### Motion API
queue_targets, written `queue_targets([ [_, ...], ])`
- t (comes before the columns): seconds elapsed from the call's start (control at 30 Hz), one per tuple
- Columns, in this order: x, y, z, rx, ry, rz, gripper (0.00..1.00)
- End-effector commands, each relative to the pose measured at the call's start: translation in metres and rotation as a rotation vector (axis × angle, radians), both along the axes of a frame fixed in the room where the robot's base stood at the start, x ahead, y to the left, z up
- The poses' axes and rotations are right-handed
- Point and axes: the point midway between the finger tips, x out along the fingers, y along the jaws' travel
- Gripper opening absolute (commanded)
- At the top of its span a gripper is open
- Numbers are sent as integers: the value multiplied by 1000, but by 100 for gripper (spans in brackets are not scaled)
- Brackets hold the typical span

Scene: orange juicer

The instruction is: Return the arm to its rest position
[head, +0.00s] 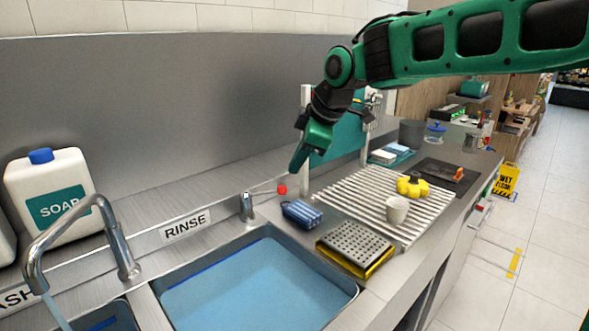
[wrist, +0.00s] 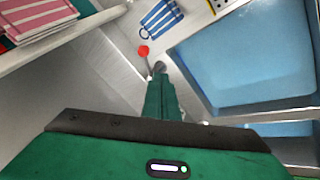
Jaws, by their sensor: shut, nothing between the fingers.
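My gripper (head: 297,162) is at the end of my green arm, which reaches in from the upper right. It points down above the back of the counter, close to a small metal fitting (head: 247,206) whose thin lever ends in a red knob (head: 282,190). In the wrist view the green fingers (wrist: 160,80) are together with nothing between them. The red knob (wrist: 143,50) shows just beyond the fingertips there. I cannot tell whether the fingers touch the lever.
A rinse sink (head: 258,287) with blue water lies in front. A soap jug (head: 54,195) and running faucet (head: 110,231) are at left. A blue striped cloth (head: 301,214), yellow-edged grater-like block (head: 355,248), ribbed drainboard (head: 350,195), cup (head: 397,209) and yellow object (head: 412,186) are at right.

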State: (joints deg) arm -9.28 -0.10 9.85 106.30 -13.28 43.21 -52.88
Motion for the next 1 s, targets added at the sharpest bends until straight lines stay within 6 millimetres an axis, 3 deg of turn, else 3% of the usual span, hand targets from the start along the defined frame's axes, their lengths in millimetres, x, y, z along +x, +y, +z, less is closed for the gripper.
queue_targets([
  [0.27,0,-1,0,0,1,-3,0],
  [0.37,-3,-15,-3,-2,16,-46,0],
  [0.47,-12,-51,-12,-3,55,-162,0],
  [0.67,-59,-163,-40,10,186,-569,0],
  [0.8,-111,-236,-64,38,282,-886,0],
  [1.0,-209,-314,-100,102,421,-1353,0],
])
